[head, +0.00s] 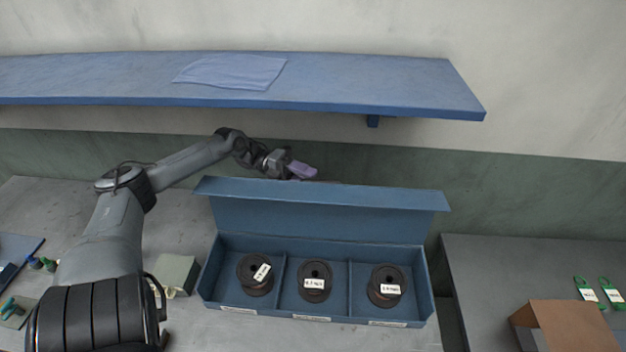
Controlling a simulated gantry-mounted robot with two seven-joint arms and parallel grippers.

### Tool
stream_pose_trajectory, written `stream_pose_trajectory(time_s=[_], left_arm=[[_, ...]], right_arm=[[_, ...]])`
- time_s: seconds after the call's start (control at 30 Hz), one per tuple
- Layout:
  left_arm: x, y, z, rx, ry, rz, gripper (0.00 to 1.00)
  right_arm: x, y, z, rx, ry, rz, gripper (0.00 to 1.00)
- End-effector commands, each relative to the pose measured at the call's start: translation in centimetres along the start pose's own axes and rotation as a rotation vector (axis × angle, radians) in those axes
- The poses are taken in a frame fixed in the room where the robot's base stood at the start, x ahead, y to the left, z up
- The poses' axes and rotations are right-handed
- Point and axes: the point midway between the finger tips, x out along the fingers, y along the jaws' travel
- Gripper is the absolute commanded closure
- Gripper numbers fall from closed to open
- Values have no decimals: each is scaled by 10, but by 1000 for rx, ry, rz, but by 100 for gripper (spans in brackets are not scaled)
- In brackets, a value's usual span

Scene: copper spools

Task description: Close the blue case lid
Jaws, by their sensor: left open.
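The blue case (309,319) stands on the grey table with its front toward me. Its lid (320,216) is raised at the back, upright, with a flap along its top edge. Three dark spools with white labels sit one per compartment: left (252,282), middle (314,290) and right (382,299). My left gripper (303,171) is behind and above the lid's top edge, left of its middle. It is open, with purple-grey fingers pointing right. I cannot tell whether it touches the lid. My right gripper is out of view.
A blue shelf (350,87) with a folded cloth (231,71) hangs above the lid. A grey-green box (176,273) stands left of the case. On the right table are a brown cardboard piece (569,328) and green-topped tagged items (586,288). A gap separates the tables.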

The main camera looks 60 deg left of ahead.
Motion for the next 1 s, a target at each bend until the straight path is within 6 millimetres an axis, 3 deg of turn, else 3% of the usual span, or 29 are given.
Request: stream_pose_trajectory(time_s=[0.2,0.57,0.83,1.0], left_arm=[[18,0,0,0,0,-1,58],[21,0,0,0,0,0,58],[20,0,0,0,0,0,99],[20,0,0,0,0,0,100]], right_arm=[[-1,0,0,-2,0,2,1],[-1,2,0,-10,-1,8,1],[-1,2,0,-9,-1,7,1],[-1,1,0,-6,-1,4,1]])
